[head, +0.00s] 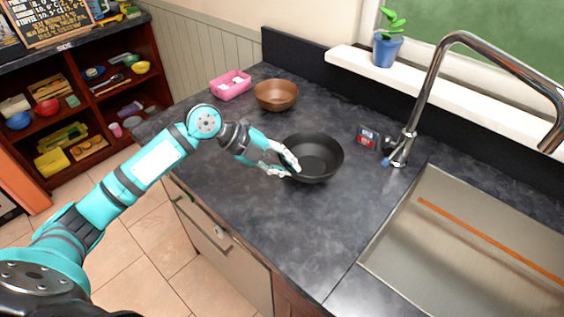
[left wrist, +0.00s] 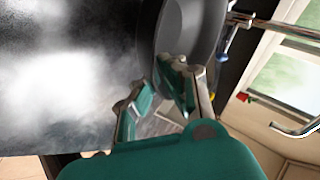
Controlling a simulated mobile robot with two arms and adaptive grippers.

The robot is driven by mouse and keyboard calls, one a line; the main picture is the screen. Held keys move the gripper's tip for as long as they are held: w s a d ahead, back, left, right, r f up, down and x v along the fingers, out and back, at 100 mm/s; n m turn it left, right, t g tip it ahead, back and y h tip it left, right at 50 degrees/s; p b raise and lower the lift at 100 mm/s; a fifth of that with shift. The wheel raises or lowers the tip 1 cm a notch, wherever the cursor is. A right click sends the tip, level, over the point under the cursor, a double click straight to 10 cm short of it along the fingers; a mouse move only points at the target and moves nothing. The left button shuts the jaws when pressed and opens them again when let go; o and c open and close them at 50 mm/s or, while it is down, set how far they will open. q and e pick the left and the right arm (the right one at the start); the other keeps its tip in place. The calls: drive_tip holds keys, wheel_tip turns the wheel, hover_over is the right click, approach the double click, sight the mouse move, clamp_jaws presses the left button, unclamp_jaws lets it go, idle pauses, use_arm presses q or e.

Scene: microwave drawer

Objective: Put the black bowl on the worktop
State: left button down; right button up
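The black bowl (head: 318,157) is upright at the middle of the dark worktop (head: 235,205) and appears to rest on it. It also shows in the left wrist view (left wrist: 200,30), cut off by the top edge. My left gripper (head: 291,170) is at the bowl's near left side. One finger reaches over the rim and the other is outside the wall. In the left wrist view the fingertips (left wrist: 154,74) stand apart with the bowl's rim between them. Contact with the wall is hard to make out. My right gripper is not in view.
A brown bowl (head: 276,95) and a pink container (head: 231,85) stand behind on the worktop. A small dark box (head: 367,137) and the tap (head: 411,130) are right of the black bowl. The sink (head: 470,250) is at the right. The worktop's front is clear.

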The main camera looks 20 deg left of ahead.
use_arm(q)
drive_tip(key=shift+w+a, duration=0.9)
drive_tip(key=shift+a, duration=0.05)
drive_tip(key=shift+w+a+f, duration=0.1)
drive_tip(key=shift+a+f, duration=0.05)
wheel_tip(320, 180, down, 3)
drive_tip(key=shift+p, duration=1)
drive_tip(key=shift+f, duration=0.2)
drive_tip(key=c, duration=2)
unclamp_jaws()
drive_tip(key=shift+f, duration=0.15)
drive_tip(key=o, duration=0.5)
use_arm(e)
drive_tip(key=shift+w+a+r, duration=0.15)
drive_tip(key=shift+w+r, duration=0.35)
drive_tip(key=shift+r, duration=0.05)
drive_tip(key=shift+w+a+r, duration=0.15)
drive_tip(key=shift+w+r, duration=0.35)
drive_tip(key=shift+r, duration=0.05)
